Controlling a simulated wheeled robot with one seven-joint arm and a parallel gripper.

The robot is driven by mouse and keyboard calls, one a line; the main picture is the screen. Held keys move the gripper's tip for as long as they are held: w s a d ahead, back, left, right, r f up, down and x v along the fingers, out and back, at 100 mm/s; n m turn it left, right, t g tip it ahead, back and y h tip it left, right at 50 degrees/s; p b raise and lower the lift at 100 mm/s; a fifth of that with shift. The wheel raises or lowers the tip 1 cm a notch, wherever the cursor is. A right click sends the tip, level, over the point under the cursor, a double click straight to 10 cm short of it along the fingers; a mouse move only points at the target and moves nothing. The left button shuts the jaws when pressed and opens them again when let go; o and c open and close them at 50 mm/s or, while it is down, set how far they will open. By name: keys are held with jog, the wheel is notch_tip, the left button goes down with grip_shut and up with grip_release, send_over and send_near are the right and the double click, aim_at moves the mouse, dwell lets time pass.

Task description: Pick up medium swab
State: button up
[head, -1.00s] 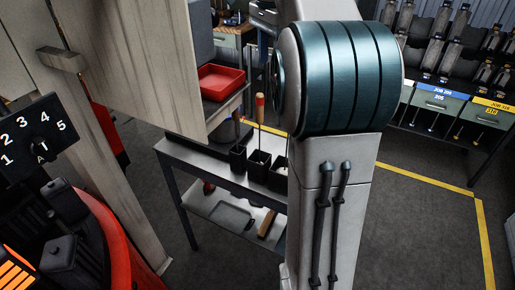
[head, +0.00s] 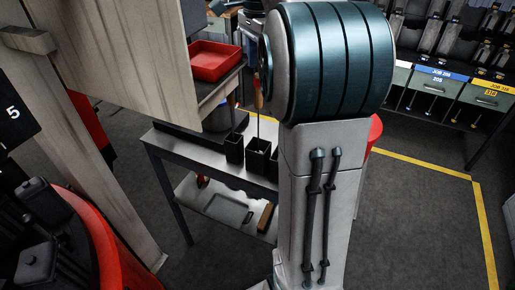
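A long-handled tool, which may be a swab (head: 258,122), stands upright in one of several black square holders (head: 234,149) on a grey metal bench (head: 205,154). Its upper part has a wood-toned and reddish handle, partly hidden beside my arm. I cannot tell its size. Another holder (head: 258,156) stands beside the first, and a further one is partly hidden by my arm. My gripper is not in view; only a large grey and teal arm link of mine shows.
A red tray (head: 215,62) sits on a higher shelf behind a wooden panel (head: 110,60). The bench's lower shelf holds a grey tray (head: 229,209) and a wooden-handled item (head: 265,216). Red machinery (head: 115,255) is at lower left. Floor at right is clear, with a yellow line (head: 430,167).

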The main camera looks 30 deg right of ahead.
aim_at(258, 105)
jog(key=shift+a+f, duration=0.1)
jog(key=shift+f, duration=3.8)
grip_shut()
